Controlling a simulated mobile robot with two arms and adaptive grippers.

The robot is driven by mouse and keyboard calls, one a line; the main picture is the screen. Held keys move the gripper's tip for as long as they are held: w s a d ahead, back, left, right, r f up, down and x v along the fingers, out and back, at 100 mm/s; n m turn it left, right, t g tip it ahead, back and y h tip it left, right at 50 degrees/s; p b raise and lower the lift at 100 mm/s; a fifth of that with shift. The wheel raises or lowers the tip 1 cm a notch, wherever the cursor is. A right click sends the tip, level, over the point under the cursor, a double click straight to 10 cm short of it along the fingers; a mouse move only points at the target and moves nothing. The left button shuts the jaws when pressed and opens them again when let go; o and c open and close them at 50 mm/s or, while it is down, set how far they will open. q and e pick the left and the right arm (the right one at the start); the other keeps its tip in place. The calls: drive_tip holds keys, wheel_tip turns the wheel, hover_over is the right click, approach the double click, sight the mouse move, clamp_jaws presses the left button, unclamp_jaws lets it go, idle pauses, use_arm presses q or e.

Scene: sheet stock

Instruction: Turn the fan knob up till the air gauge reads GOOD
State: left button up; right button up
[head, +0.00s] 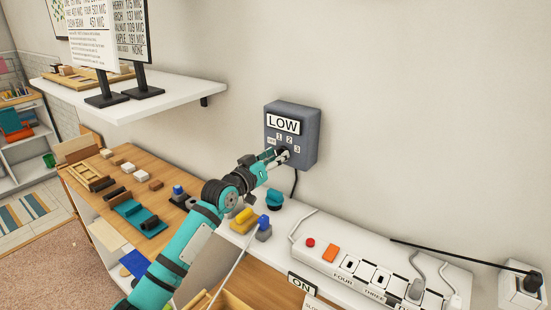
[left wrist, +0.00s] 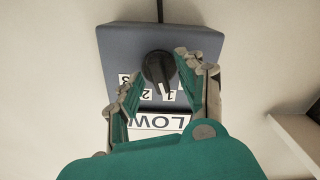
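The grey fan control box (head: 308,141) is on the wall, with a gauge plate (head: 283,124) reading LOW. Its knob is mostly hidden by my gripper in the head view. In the left wrist view the box (left wrist: 120,42) appears upside down. The round black knob (left wrist: 157,66) there has a white pointer toward the 1 label (left wrist: 169,96). The 2 and 3 labels are also visible; the OFF side is hidden by a finger. My left gripper (head: 279,156) is open in front of the box, its fingers (left wrist: 160,76) apart on either side of the knob. My right gripper is not in view.
A white shelf with sign stands (head: 140,98) juts from the wall at upper left. Below the box, a white power strip (head: 345,262), a teal knob-like piece (head: 274,199) and blue and yellow items stand on the counter. Wood samples lie on the bench (head: 100,160) at left.

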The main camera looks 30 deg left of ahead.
use_arm(q)
drive_tip(key=shift+s, duration=0.1)
drive_tip(key=s+a, duration=0.1)
drive_tip(key=s, duration=1)
drive_tip(key=shift+s+a, duration=0.3)
drive_tip(key=shift+s, duration=0.1)
idle(3.8)
